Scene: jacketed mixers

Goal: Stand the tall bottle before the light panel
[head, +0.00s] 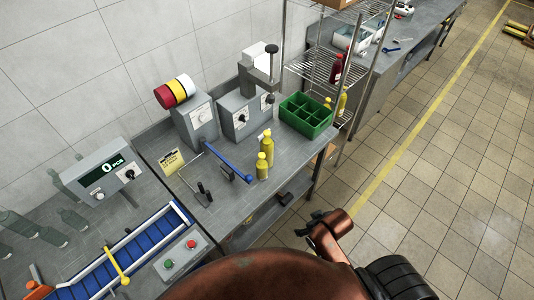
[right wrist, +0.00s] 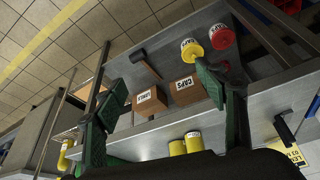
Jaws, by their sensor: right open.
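Two yellow bottles stand close together near the bench's right end: a rear one (head: 267,148) and a front one (head: 262,167). Two yellow cylinders, perhaps the same bottles, show low in the right wrist view (right wrist: 177,147). Several translucent grey-green bottles (head: 73,219) are at the left. I cannot tell which bottle is the tall one, nor pick out a light panel for sure. My right gripper (head: 318,226) is off the bench's front edge, right of the yellow bottles. Its green fingers are apart and empty in the right wrist view (right wrist: 160,80). My left gripper is out of view.
A green divided crate (head: 305,116) sits behind the yellow bottles. Machines with dials (head: 243,112) and a blue-handled lever (head: 228,161) line the bench. A blue conveyor (head: 120,255) lies left. A wire rack (head: 322,66) stands behind. Two boxes (right wrist: 186,90) sit on the lower shelf.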

